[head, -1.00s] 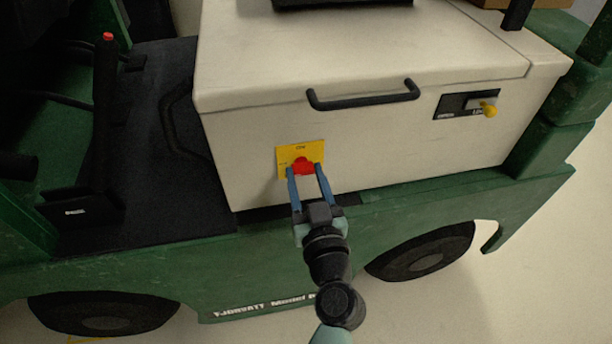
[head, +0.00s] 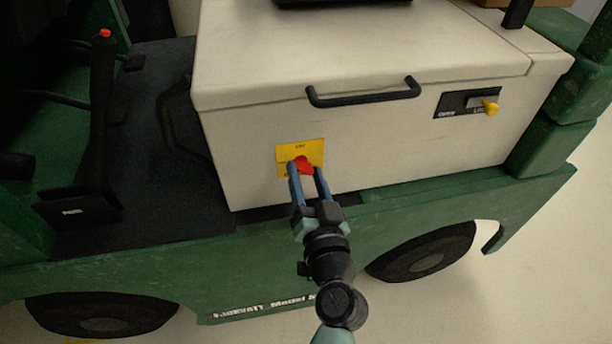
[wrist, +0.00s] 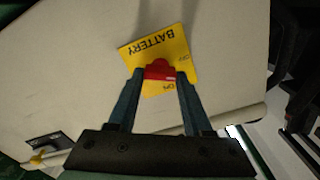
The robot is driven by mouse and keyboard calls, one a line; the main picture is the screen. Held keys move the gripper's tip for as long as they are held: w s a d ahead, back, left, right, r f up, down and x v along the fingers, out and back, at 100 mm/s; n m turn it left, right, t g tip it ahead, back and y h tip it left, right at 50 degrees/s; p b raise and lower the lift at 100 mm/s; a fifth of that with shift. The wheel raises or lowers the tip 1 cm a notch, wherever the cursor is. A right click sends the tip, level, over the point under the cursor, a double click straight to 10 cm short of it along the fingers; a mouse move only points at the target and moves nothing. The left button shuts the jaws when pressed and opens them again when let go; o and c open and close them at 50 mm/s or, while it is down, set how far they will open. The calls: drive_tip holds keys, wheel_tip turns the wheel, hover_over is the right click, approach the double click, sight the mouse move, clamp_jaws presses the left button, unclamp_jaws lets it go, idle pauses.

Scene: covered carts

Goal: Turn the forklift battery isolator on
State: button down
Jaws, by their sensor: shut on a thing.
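The battery isolator is a red knob (head: 304,166) on a yellow plate (head: 299,149), on the cream side panel of the green forklift. In the wrist view the red knob (wrist: 160,70) sits between my fingertips, and the yellow plate (wrist: 172,48) reads "BATTERY", with "OFF" and "ON" marks beside the knob. My gripper (head: 304,170) is shut on the knob, one blue finger on each side. It also shows in the wrist view (wrist: 160,76). The knob's lower part is partly hidden by the fingers in the head view.
A black handle (head: 363,93) is above and right of the plate. A black latch plate with a yellow knob (head: 490,107) is farther right. The green chassis (head: 200,270) runs below the panel. A dark floor area with a red-tipped lever (head: 104,110) lies left.

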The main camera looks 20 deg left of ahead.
drive_tip(key=m, duration=0.6)
drive_tip(key=shift+d+m+p, duration=0.1)
drive_tip(key=shift+m+p, duration=0.2)
drive_tip(key=shift+p, duration=0.05)
drive_tip(key=m+p, duration=0.1)
drive_tip(key=m, duration=0.5)
drive_tip(key=shift+f, duration=0.2)
drive_tip(key=shift+p, duration=0.3)
drive_tip(key=shift+c, duration=1.6)
unclamp_jaws()
drive_tip(key=v, duration=1.3)
